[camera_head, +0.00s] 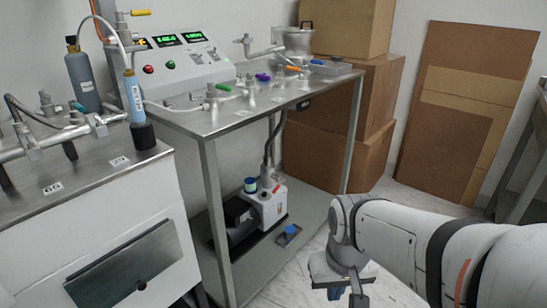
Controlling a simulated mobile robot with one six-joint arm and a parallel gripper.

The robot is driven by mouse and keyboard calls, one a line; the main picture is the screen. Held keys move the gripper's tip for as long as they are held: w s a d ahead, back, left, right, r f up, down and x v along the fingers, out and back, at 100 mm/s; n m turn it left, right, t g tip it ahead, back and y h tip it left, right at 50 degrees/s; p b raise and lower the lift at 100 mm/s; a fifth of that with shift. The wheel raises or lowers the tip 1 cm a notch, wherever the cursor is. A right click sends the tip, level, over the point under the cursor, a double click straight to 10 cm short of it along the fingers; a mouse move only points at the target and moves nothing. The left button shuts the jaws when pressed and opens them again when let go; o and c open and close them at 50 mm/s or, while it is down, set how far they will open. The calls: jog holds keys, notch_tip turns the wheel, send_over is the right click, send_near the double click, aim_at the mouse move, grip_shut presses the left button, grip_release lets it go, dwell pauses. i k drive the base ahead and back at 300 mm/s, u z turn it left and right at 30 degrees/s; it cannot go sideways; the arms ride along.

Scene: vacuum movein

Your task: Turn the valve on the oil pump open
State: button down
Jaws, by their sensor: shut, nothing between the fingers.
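The oil pump (266,205) is a white and dark-grey unit on the lower shelf of the metal table. It has a teal-topped cap and a small red part on top, and a dark hose runs up from it. Which part is its valve is too small to tell. On the tabletop above, the pipework carries a green handle (223,87), a purple handle (263,77) and an orange handle (293,68). My gripper (347,292) is shut and empty at the bottom of the view, pointing down, right of and apart from the pump.
The lower shelf (262,262) also holds a small blue-topped item (289,234) beside the pump. Table legs (216,215) frame the shelf opening. Cardboard boxes (345,120) stand behind. A left bench (90,172) holds a bottle and pipes. Open floor shows around my gripper.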

aim_at(281, 179)
jog(key=z, duration=0.4)
jog(key=i, duration=1.35)
jog(key=u, duration=0.4)
